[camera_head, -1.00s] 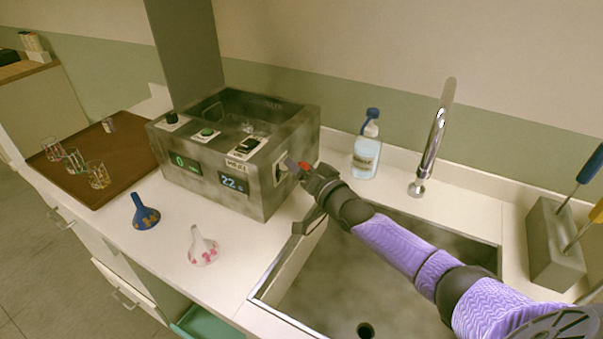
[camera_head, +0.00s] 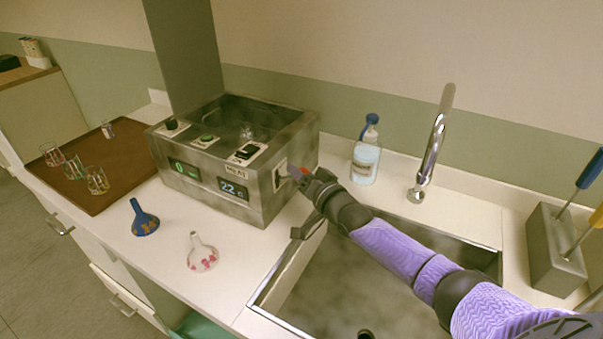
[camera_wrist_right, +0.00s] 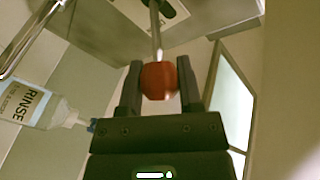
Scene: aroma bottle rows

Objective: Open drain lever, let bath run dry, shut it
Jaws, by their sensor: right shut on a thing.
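The grey bath (camera_head: 262,168) stands on the counter left of the sink, with a "22" display on its front. Its drain lever is on the right side, and the lever's red knob (camera_wrist_right: 158,80) shows in the right wrist view on a metal rod. My right gripper (camera_wrist_right: 158,88) is shut on the red knob, one finger on each side. In the head view my right gripper (camera_head: 302,178) is at the bath's right side and mostly hides the lever. My left gripper is out of view. The liquid level inside the bath is hard to tell.
The sink (camera_head: 300,305) lies below my right arm, with a tap (camera_head: 432,150) behind it. A rinse bottle (camera_head: 366,155) stands behind the gripper. Two funnels, blue (camera_head: 144,218) and pink-spotted (camera_head: 202,253), stand in front of the bath. A brown tray (camera_head: 120,180) holds small glasses.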

